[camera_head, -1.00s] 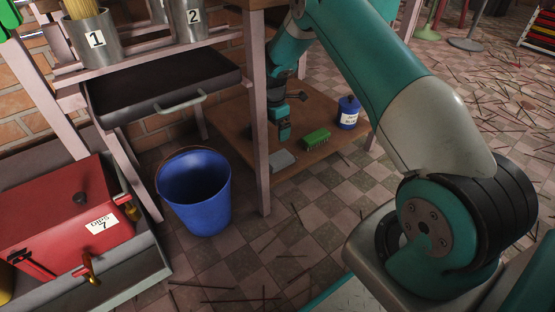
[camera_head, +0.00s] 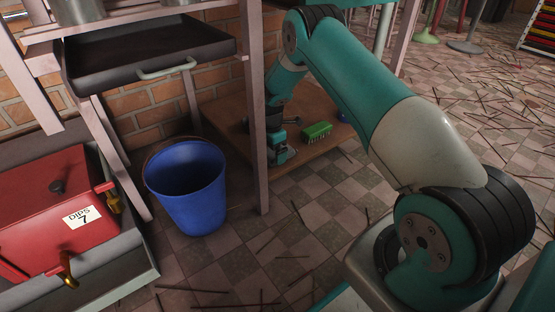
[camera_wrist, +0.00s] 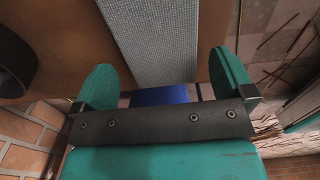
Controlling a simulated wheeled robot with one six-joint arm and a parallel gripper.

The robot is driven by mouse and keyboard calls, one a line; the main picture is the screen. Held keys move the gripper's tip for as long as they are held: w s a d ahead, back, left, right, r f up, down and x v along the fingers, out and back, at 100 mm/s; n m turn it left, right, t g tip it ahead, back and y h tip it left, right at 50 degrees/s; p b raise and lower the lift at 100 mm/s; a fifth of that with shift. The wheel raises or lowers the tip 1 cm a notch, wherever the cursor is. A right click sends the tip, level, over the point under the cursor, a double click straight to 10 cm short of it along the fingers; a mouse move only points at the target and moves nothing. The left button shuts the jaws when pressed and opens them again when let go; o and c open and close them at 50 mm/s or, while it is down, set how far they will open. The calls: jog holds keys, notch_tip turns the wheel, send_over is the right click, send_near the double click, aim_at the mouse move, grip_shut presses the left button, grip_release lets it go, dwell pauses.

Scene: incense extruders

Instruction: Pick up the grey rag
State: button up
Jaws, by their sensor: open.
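The grey rag (camera_wrist: 155,40) is a flat, woven grey strip lying on the brown lower shelf (camera_wrist: 215,22) in the wrist view. My gripper (camera_wrist: 162,68) is open, with one teal finger on each side of the rag and gaps between fingers and cloth. In the head view my gripper (camera_head: 279,152) is down low at the near edge of the shelf. It mostly hides the rag there. I cannot tell whether the fingertips touch the shelf.
A table leg (camera_head: 254,130) stands close left. A blue bucket (camera_head: 188,190) stands on the floor. A black drawer (camera_head: 150,55) hangs above left.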

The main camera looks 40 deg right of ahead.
aim_at(271, 152)
jog(key=shift+f, duration=0.85)
jog(key=shift+r, duration=0.15)
jog(key=shift+c, duration=0.5)
jog(key=c, duration=0.9)
jog(key=shift+r, duration=0.1)
notch_tip(271, 152, up, 10)
jog(key=p, duration=0.6)
jog(key=o, duration=0.4)
jog(key=shift+c, duration=1.4)
